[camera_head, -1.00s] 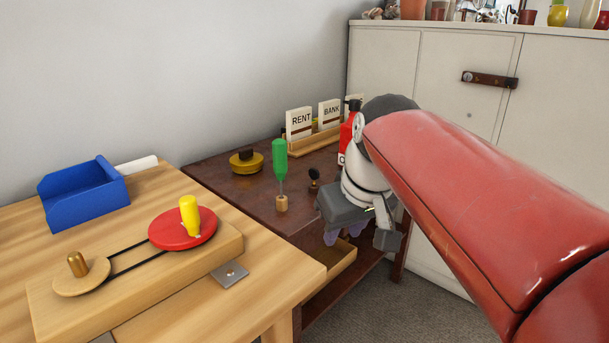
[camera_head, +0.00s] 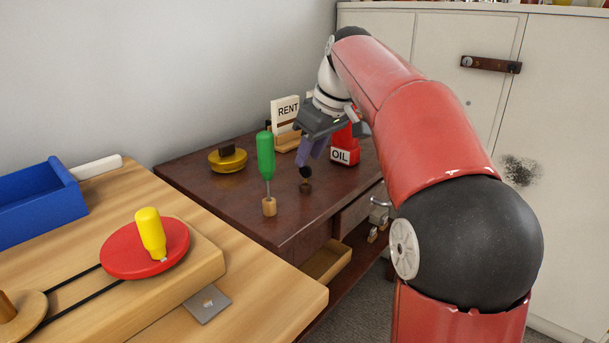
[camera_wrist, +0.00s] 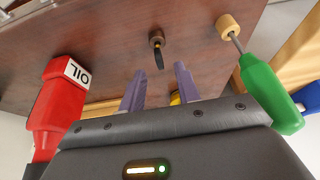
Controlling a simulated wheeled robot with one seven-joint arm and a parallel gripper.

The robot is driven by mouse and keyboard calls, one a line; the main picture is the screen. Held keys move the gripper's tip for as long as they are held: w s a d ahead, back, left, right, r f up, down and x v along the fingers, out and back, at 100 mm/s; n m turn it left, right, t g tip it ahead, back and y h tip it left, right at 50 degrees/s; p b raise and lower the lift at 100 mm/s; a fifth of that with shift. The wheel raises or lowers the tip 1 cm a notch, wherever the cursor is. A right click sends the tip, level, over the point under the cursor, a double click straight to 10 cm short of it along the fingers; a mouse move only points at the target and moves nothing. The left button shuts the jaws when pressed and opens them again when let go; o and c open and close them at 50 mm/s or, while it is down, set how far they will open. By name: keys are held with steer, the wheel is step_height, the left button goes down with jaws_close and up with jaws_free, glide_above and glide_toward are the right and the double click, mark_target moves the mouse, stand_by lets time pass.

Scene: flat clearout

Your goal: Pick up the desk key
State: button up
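A small dark upright piece with a rounded top, which looks like the desk key (camera_head: 305,173), stands in a short round brown holder (camera_head: 306,187) on the dark desk. In the wrist view the key (camera_wrist: 158,58) points from its holder (camera_wrist: 156,38) toward my fingers. My gripper (camera_head: 309,158) hangs just above the key, with purple fingers. In the wrist view my gripper (camera_wrist: 158,78) is open and empty, its fingertips apart on either side of the key's near end. I cannot tell whether a finger touches the key.
A green-handled screwdriver (camera_head: 265,153) stands upright close to the left of the key. A red OIL can (camera_head: 345,143) stands behind at the right. A letter rack with a RENT card (camera_head: 286,112) and a yellow round tin (camera_head: 228,161) are farther back.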

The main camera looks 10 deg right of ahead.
mark_target(307, 166)
steer(key=b+x, duration=0.1)
steer(key=x, duration=0.3)
steer(key=shift+f, duration=0.45)
jaws_close()
